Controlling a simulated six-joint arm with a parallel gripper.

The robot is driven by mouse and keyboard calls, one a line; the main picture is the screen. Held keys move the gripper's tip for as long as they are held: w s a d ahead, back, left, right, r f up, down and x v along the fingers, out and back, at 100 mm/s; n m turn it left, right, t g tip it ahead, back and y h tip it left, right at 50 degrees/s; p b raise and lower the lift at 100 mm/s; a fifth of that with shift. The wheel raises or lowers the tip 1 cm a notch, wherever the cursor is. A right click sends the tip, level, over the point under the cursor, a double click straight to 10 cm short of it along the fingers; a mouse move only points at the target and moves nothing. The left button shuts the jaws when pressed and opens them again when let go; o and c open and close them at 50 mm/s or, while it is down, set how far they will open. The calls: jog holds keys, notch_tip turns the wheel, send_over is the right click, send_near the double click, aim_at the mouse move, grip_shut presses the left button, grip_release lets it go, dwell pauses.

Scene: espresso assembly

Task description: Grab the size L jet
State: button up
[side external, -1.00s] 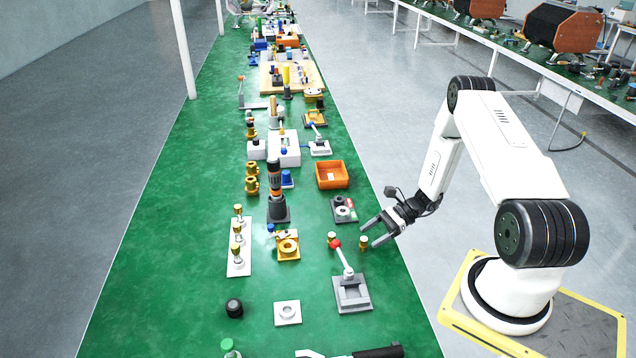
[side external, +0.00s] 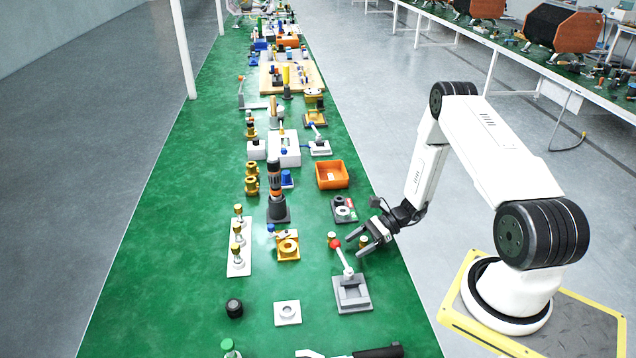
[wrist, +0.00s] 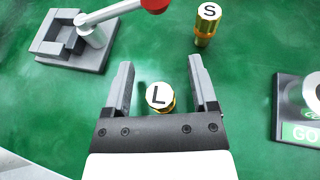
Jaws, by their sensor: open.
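The size L jet (wrist: 160,97) is a small brass piece with a white top marked L. In the wrist view it stands between the two open fingers of my gripper (wrist: 162,88), close to the palm, with a gap to each finger. In the side external view the jet (side external: 363,242) is partly hidden by my gripper (side external: 362,243), which is low over the table's right edge. A similar brass jet marked S (wrist: 206,24) stands beyond the fingertips, and also shows in the side external view (side external: 332,237).
A grey lever press (wrist: 75,48) with a red-knobbed handle stands at upper left in the wrist view. A grey block with a green GO label (wrist: 296,110) is at right. An orange bin (side external: 332,175) stands farther along the green table. Green surface around the L jet is free.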

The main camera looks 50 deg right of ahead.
grip_shut()
jog(key=shift+r, duration=0.65)
jog(key=s+a+r, duration=0.4)
jog(key=s+r, duration=0.7)
jog(key=s, duration=0.2)
jog(key=shift+s+a+r, duration=0.15)
jog(key=shift+s+r, duration=0.05)
jog(key=shift+r, duration=0.15)
